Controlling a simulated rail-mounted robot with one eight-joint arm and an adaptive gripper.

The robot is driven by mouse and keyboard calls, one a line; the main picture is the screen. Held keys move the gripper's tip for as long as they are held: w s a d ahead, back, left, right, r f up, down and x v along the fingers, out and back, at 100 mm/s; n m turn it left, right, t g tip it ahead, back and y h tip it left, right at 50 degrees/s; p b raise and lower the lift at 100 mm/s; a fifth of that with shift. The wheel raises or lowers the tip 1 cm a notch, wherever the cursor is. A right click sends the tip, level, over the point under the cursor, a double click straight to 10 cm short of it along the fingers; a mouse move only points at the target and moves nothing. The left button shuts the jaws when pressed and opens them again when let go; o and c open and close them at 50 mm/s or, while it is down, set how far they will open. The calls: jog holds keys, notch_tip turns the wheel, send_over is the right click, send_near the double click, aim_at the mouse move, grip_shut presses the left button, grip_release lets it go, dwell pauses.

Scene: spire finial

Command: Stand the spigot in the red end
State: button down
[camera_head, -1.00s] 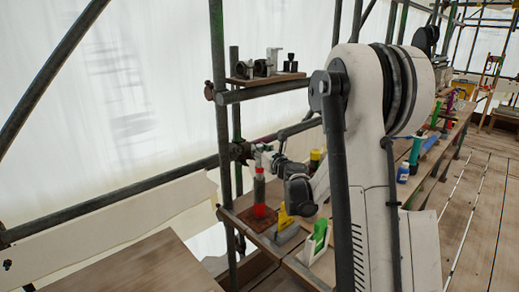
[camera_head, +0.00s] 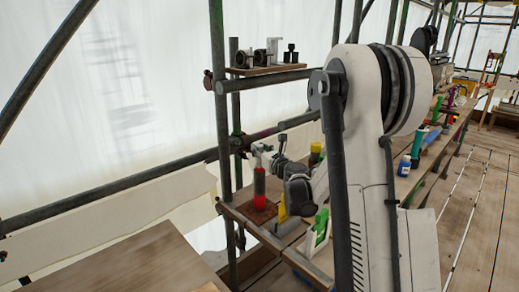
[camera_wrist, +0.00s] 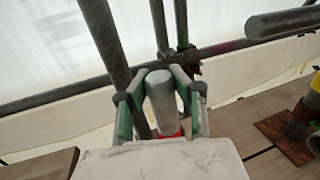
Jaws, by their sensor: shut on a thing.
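In the wrist view, a light grey cylinder, the spigot (camera_wrist: 162,98), stands between the green-edged fingers of my gripper (camera_wrist: 160,92), which is shut on it. A red part, likely the red end (camera_wrist: 172,131), shows just below it; whether the spigot is inside or only above it is hidden. In the head view, my gripper (camera_head: 259,158) is at the top of an upright dark grey tube (camera_head: 259,183) with a red lower part (camera_head: 258,202).
The tube stands on a brown plate (camera_head: 245,213) on a plank shelf. A yellow-topped item (camera_head: 316,150) and a green-and-white item (camera_head: 318,228) are to its right. A scaffold pole (camera_head: 221,110) stands close left. A small shelf (camera_head: 268,70) above holds several fittings.

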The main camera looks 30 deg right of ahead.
jog(key=shift+f, duration=0.1)
jog(key=c, duration=0.9)
grip_release()
jog(key=shift+o, duration=0.2)
jog(key=shift+f+b, duration=0.6)
jog(key=shift+b, duration=0.1)
jog(key=s+b, duration=0.1)
jog(key=s, duration=0.8)
jog(key=shift+b, duration=0.3)
dwell(0.3)
dwell(0.8)
